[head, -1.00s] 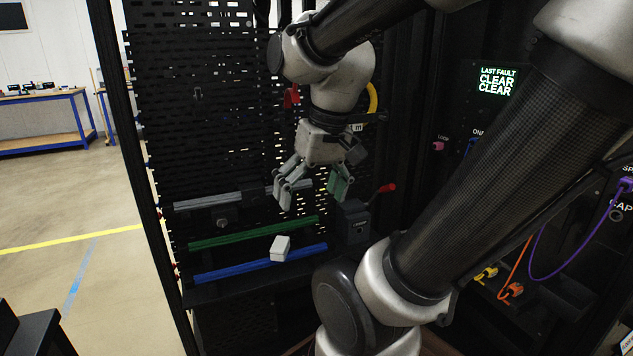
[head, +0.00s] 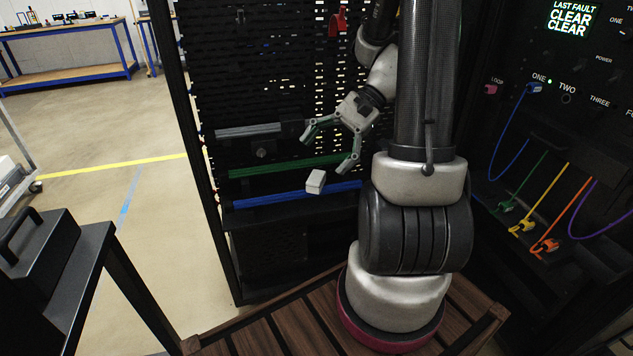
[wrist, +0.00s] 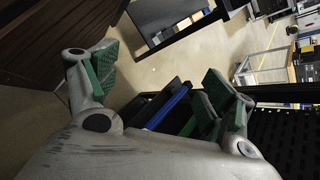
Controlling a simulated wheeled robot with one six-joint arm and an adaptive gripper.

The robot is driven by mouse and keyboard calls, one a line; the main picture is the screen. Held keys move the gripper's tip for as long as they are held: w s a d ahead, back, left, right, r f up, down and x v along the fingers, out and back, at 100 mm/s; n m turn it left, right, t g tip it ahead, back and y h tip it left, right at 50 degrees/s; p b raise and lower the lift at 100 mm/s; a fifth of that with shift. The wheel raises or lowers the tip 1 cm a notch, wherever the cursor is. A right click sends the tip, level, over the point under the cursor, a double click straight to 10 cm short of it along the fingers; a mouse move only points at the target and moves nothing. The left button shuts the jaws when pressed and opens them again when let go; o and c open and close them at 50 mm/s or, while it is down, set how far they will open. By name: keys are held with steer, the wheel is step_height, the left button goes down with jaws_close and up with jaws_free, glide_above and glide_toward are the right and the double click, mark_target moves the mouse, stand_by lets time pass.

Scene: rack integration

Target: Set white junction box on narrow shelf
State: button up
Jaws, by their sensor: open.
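The white junction box (head: 315,181) is a small pale block at the blue-edged strip (head: 270,197) on the rack, right of the strip's middle in the head view. My gripper (head: 325,156) is open and empty, just above the box in the picture, its fingers spread and pointing down-left. No contact with the box shows. In the wrist view my open fingers (wrist: 160,92) frame the blue strip (wrist: 167,107), and the box is not visible there. I cannot tell which ledge is the narrow shelf.
A green strip (head: 265,168) and a grey strip (head: 248,131) run above the blue one, before a perforated black panel (head: 255,60). A panel with coloured cables (head: 575,120) stands right. A black stand with a case (head: 40,245) is front left. Open floor (head: 110,120) lies left.

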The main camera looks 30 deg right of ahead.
steer(key=w+d+f+m+t+y, duration=0.4)
steer(key=w+d+f+m+t, duration=0.15)
steer(key=f+m, duration=0.2)
steer(key=m+t+h, duration=0.2)
steer(key=m+t, duration=0.6)
steer(key=m, duration=0.1)
glide_toward(323, 178)
steer(key=x, duration=0.3)
steer(key=shift+n+g, duration=0.25)
steer(key=x, duration=0.7)
steer(key=shift+w+d+r, duration=0.1)
steer(key=shift+w, duration=0.05)
steer(key=shift+c, duration=0.2)
steer(key=c, duration=1)
steer(key=shift+o, duration=0.2)
steer(key=shift+r, duration=0.1)
